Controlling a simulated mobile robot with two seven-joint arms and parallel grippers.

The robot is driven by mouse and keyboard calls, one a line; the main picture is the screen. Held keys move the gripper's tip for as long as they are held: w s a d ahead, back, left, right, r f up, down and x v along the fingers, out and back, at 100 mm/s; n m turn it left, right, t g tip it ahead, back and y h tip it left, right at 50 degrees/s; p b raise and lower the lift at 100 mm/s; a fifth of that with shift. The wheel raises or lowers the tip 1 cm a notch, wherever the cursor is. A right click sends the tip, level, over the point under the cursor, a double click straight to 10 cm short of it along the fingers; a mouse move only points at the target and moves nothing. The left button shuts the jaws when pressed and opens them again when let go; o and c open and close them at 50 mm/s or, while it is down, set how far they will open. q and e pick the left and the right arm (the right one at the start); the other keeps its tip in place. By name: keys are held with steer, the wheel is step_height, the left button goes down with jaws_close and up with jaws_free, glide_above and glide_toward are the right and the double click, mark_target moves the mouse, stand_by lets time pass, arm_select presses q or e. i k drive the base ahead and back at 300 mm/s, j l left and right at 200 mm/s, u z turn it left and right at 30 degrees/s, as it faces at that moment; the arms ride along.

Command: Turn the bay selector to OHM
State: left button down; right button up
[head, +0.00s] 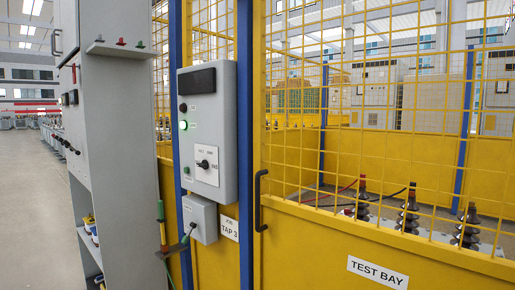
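The bay selector (204,164) is a black rotary knob on a white plate, low on a grey control box (227,125) fixed to the blue post of the yellow cage. Small labels are printed above the knob and to its right, but they are too small to read surely. The knob's bar looks roughly level, and I cannot tell which label it points to. A green lamp (183,125) glows on the box, below a dark display (197,80). Neither of my grippers is in view.
A smaller grey box (199,219) with a lever hangs below, beside a "TAP 3" sign (229,229). A grey cabinet (120,150) stands close on the left. The yellow mesh gate has a black handle (260,200) and a "TEST BAY" sign (377,272). Open floor (30,200) lies far left.

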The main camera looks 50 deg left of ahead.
mark_target(204, 163)
steer(key=u, duration=1.95)
